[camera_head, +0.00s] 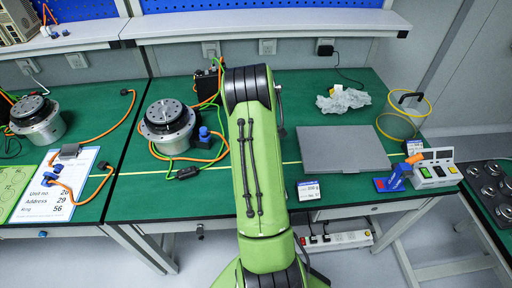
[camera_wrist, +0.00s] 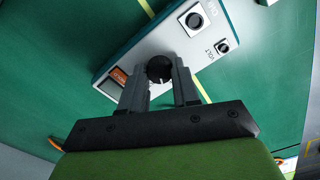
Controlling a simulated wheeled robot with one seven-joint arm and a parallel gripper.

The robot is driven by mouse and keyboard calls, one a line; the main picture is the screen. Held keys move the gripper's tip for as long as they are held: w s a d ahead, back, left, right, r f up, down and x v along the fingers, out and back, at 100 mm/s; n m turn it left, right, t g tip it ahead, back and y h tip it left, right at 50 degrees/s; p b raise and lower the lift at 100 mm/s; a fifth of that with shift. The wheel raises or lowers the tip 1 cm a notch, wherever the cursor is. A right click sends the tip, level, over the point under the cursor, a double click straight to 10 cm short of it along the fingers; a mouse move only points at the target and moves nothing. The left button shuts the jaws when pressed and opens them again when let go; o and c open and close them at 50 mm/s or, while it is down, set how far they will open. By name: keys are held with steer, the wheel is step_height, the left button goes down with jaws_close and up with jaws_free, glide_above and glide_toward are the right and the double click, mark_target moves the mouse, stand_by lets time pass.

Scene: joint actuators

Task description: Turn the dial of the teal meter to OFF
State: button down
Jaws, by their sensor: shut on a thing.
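The teal meter (camera_wrist: 115,62) shows in the wrist view, lying tilted across the picture, with a white face and teal sides. Its round black dial (camera_wrist: 159,69) sits between the fingers of my gripper (camera_wrist: 160,80), which is shut on it. A small orange-lit window (camera_wrist: 119,76) is left of the dial. Two round sockets are at the upper right of the face, one near the word VOLT. I cannot read where the dial points. In the head view my green arm hides the meter and the gripper.
On the green bench (camera_head: 290,88) stand a round grey actuator (camera_head: 167,122) with cables to the left, and a flat grey panel (camera_head: 342,148) to the right. A crumpled clear bag (camera_head: 343,100), a blue-and-orange tool (camera_head: 397,175) and a white box (camera_head: 433,169) are further right.

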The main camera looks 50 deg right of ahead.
steer(key=n, duration=0.5)
steer(key=shift+n, duration=0.3)
stand_by(0.4)
steer(key=c, duration=0.8)
jaws_free()
step_height(320, 180, up, 16)
steer(key=p, duration=0.3)
steer(key=shift+p, duration=0.35)
steer(key=shift+f, duration=0.15)
